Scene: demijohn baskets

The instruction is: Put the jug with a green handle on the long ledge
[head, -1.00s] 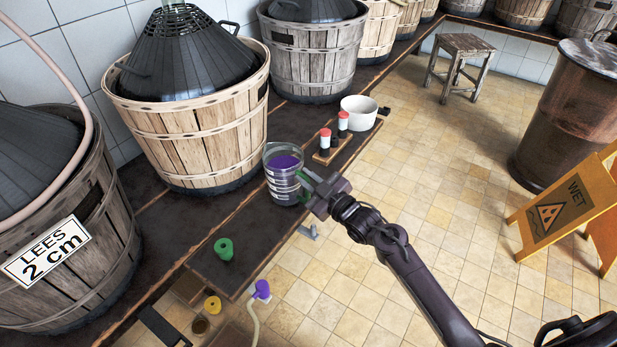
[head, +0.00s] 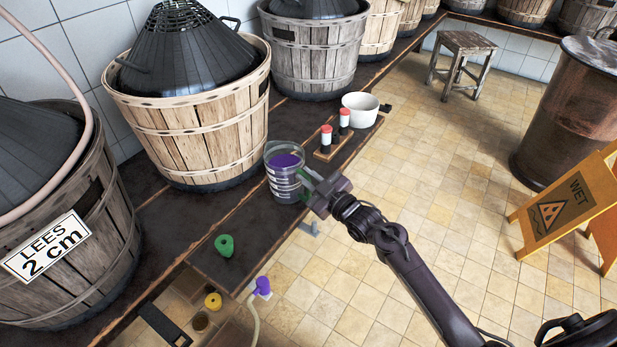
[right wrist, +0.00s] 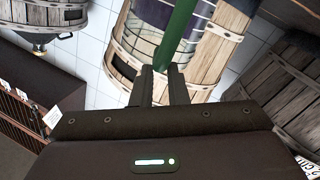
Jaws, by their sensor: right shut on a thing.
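The jug (head: 284,176) is clear, with white marks, purple contents and a green handle. It is upright at the edge of a dark front board (head: 222,262); I cannot tell whether its base touches the board. My right gripper (head: 312,187) is shut on the green handle, from the jug's right side. In the right wrist view the green handle (right wrist: 179,32) runs between the fingers (right wrist: 160,84), with the jug's wall behind it. The long dark ledge (head: 165,222) carrying the baskets runs behind the board. My left gripper is out of view.
A wooden basket (head: 195,145) stands behind the jug, and another basket (head: 75,255) with a "LEES 2 cm" label is at left. A red-capped vial rack (head: 332,146), a white bowl (head: 360,110) and a green bung (head: 225,246) flank the jug. A yellow sign (head: 560,212) stands right.

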